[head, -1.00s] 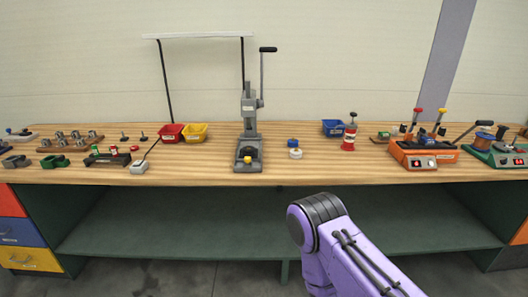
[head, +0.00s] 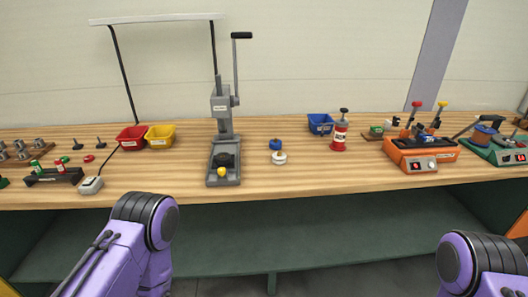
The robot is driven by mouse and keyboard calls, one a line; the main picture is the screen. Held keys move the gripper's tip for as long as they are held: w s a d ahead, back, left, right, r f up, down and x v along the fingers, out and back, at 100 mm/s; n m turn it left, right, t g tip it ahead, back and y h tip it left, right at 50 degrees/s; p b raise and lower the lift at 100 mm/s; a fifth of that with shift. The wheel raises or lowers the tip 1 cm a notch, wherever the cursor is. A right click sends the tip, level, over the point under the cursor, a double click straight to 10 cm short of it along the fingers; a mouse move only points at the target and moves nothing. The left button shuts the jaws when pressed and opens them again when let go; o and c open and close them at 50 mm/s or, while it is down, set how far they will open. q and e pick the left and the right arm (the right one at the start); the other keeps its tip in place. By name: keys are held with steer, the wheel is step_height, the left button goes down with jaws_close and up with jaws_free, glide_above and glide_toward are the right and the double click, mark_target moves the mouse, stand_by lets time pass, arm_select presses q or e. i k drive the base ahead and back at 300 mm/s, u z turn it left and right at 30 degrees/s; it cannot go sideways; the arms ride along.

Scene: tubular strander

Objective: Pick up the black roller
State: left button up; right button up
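No separate object is clear enough to name as the black roller. A dark round part (head: 223,160) sits on the base of the grey lever press (head: 222,128), behind a small yellow piece (head: 221,172). I cannot tell whether it is a roller. Small dark knob-like pieces (head: 78,145) stand at the bench's left, too small to make out. Purple links of both my arms show at the bottom left and bottom right, in front of the bench. Neither gripper is in view.
The wooden bench (head: 330,181) has bare room along its front. A red bin (head: 131,139), yellow bin (head: 160,137) and blue bin (head: 320,124) stand towards the back. A shelf (head: 330,238) runs below.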

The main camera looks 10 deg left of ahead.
mark_target(227, 160)
steer(key=z, duration=0.05)
steer(key=i, duration=0.9)
steer(key=u, duration=0.35)
